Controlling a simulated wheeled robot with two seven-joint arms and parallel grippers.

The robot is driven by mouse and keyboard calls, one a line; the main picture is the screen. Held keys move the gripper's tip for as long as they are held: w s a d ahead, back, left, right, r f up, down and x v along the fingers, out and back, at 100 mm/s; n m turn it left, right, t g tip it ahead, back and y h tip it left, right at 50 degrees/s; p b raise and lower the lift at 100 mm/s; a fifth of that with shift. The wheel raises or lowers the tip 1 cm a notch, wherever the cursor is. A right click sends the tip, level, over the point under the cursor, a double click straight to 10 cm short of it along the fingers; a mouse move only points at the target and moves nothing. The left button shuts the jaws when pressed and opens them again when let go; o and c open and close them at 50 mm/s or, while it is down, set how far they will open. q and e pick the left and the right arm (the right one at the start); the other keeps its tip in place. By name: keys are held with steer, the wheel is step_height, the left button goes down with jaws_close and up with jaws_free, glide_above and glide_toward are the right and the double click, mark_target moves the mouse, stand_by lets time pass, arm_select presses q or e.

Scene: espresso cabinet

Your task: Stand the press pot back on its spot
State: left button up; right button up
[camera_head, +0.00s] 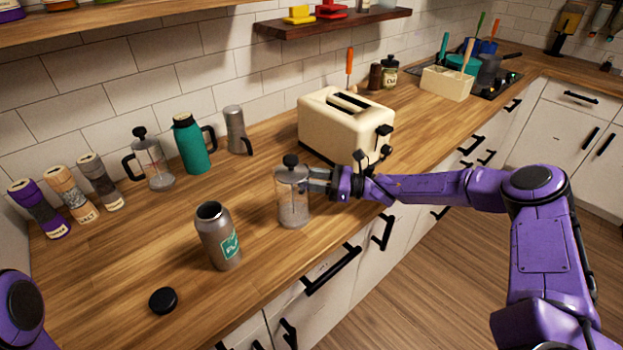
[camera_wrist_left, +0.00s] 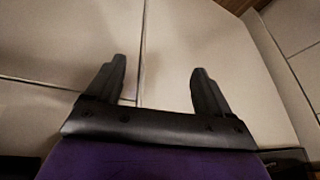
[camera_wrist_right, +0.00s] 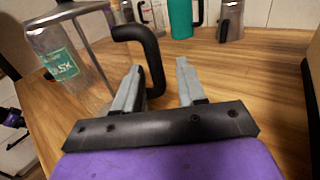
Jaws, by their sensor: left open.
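A glass press pot (camera_head: 292,205) with a black knob stands upright near the counter's front edge. In the right wrist view its black handle (camera_wrist_right: 153,62) lies between the fingertips, closer to the left finger, with a gap to the right finger. My right gripper (camera_head: 318,183) is open beside the pot, on its right. It also shows in the right wrist view (camera_wrist_right: 160,80). A second press pot (camera_head: 155,168) stands at the back by the wall. My left gripper (camera_wrist_left: 160,80) is open and empty in front of pale cabinet doors. No marked spot is clearly visible.
A steel bottle (camera_head: 219,240) with a green label stands left of the front pot, a black lid (camera_head: 163,300) nearer me. A teal flask (camera_head: 191,147), steel mug (camera_head: 237,130) and several jars line the wall. A toaster (camera_head: 345,125) stands behind right.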

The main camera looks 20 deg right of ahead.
steer(key=shift+d+r, duration=0.1)
steer(key=shift+r, duration=0.05)
steer(key=b+v, duration=0.1)
steer(key=v, duration=1)
steer(key=shift+b, duration=0.3)
steer(key=shift+s+d, duration=0.3)
